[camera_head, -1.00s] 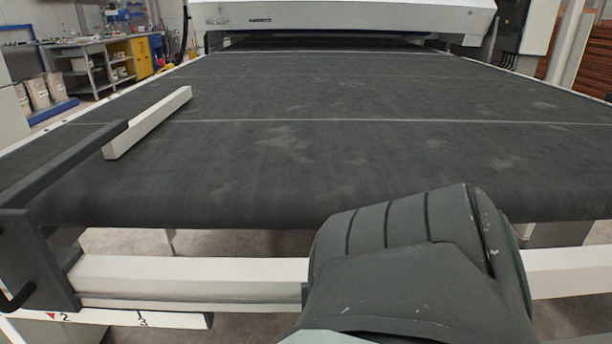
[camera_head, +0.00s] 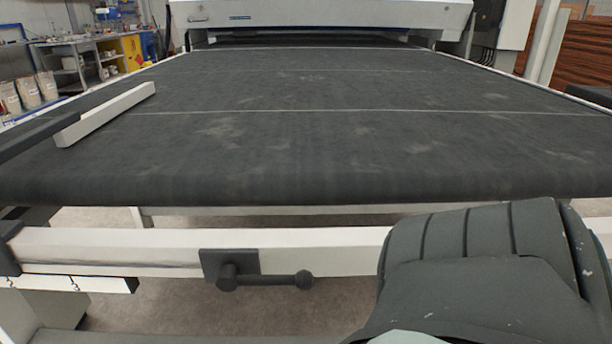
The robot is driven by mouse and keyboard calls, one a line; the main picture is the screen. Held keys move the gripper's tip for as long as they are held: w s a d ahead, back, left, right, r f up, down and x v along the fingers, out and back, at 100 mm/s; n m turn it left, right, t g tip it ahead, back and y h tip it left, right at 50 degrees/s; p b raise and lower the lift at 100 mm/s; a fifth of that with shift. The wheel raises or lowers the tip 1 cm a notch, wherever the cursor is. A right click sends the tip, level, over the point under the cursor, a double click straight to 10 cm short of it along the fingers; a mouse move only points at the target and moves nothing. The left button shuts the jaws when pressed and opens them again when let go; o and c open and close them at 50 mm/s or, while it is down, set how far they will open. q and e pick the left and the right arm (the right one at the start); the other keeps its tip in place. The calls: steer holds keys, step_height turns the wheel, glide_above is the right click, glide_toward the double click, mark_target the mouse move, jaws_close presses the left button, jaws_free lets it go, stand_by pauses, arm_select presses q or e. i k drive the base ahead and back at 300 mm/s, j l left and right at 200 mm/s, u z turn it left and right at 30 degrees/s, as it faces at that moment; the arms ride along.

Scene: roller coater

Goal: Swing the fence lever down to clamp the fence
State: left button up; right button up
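A dark lever (camera_head: 265,281) with a ball knob at its right end sits on a dark plate on the front face of the white rail, left of centre. It lies roughly level and points right. A pale bar (camera_head: 105,114), apparently the fence, lies over the left side of the belt, joined to a dark arm (camera_head: 40,136). Which clamp the lever serves is not clear from this view. Neither of my grippers is in view. A grey ribbed part of my own body covers the lower right and hides some of the rail.
The wide dark conveyor belt (camera_head: 330,150) runs away to the machine housing (camera_head: 320,17). The white rail (camera_head: 330,240) crosses in front of it. A marked scale strip (camera_head: 100,284) hangs at the left. Open floor shows below the rail around the lever.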

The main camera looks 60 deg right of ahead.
mark_target(228, 277)
steer(key=z, duration=1.45)
steer(key=k+l+u, duration=0.2)
steer(key=i+j, duration=0.05)
steer(key=j, duration=0.05)
